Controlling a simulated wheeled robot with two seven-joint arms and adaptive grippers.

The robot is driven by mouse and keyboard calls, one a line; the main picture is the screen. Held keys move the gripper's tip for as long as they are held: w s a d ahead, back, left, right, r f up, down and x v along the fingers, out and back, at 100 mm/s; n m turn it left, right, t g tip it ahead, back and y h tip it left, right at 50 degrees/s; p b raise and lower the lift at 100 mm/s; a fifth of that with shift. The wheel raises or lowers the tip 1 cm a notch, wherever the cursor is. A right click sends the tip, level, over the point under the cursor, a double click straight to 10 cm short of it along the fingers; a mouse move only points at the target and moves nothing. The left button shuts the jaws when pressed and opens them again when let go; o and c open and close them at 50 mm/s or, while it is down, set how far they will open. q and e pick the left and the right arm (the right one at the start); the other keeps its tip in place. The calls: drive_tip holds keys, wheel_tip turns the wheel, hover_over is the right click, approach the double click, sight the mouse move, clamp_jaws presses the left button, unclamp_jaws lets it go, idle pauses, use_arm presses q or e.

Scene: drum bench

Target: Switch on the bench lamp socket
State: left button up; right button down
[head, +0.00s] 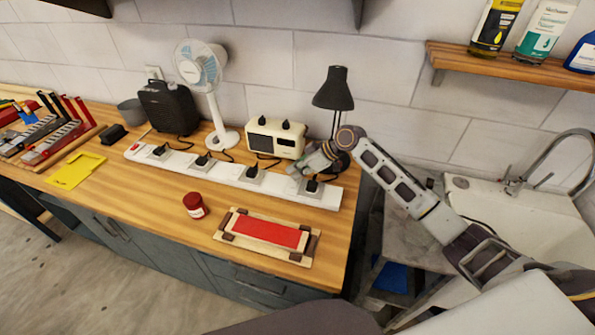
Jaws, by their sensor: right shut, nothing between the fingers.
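A long white power strip (222,174) lies across the wooden bench, with several sockets along it and dark plugs in them. A black bench lamp (333,89) stands behind the strip's right end; its base is partly hidden by my right arm. A dark plug (312,186) sits in the rightmost socket. My right gripper (296,172) is shut and empty, just above the strip's right part, between the two rightmost plugs. I cannot tell whether it touches the strip. The switches are too small to read. My left gripper is not in view.
Behind the strip stand a white fan (212,95), a cream radio (276,138) and a black case-like appliance (168,107). In front are a red jar (195,205) and a wooden frame with a red panel (265,232). A sink (520,215) lies to the right.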

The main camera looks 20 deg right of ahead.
drive_tip(key=shift+a+r+p, duration=0.1)
drive_tip(key=shift+r+p, duration=0.5)
drive_tip(key=shift+r, duration=0.25)
drive_tip(key=shift+s+r, duration=0.1)
drive_tip(key=shift+r, duration=0.1)
use_arm(q)
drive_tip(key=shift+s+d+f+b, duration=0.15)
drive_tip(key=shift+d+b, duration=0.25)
drive_tip(key=shift+b, duration=0.5)
use_arm(e)
drive_tip(key=s+v, duration=0.1)
drive_tip(key=v, duration=0.8)
drive_tip(key=shift+s, duration=0.35)
drive_tip(key=shift+a+r, duration=0.1)
